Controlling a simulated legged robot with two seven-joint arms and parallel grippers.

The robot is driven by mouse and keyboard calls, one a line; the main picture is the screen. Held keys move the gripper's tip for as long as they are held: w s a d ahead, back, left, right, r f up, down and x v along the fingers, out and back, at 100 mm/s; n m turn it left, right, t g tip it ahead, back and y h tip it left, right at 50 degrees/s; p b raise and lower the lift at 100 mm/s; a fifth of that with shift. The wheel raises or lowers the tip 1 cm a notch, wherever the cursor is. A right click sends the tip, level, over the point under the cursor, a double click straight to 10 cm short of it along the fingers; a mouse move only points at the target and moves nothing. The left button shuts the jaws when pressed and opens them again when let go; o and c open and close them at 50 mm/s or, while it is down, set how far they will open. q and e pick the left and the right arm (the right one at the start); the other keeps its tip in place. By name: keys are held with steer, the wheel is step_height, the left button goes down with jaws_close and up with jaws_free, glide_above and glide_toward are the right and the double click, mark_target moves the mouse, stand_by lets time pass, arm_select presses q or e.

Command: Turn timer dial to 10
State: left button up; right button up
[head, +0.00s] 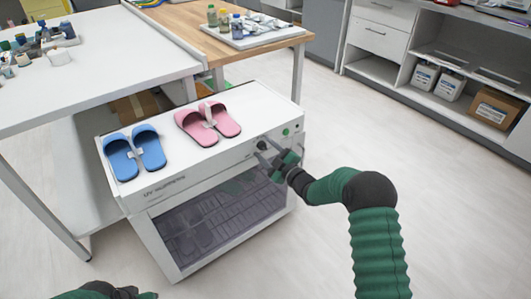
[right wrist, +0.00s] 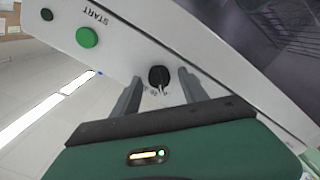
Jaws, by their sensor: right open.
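The black timer dial (head: 262,145) is on the front panel of the white UV slipper cabinet (head: 165,183). In the right wrist view the dial (right wrist: 159,75) sits between the two fingertips, with small scale marks partly hidden beside it. My right gripper (head: 266,151) is open at the panel, one finger on each side of the dial; I cannot tell whether they touch it. The dial's exact setting is too small to read. My left gripper (head: 128,293) shows only partly at the bottom left, away from the cabinet.
Blue slippers (head: 134,152) and pink slippers (head: 208,122) lie on the cabinet top. A white table (head: 110,60) stands behind. The floor at right is clear.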

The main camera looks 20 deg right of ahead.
steer(key=shift+r, duration=0.1)
jaws_close()
stand_by(0.4)
steer(key=shift+m+p, duration=0.85)
steer(key=shift+m, duration=0.35)
steer(key=shift+m+p, duration=0.8)
steer(key=shift+m, duration=0.9)
jaws_free()
steer(key=shift+d, duration=0.1)
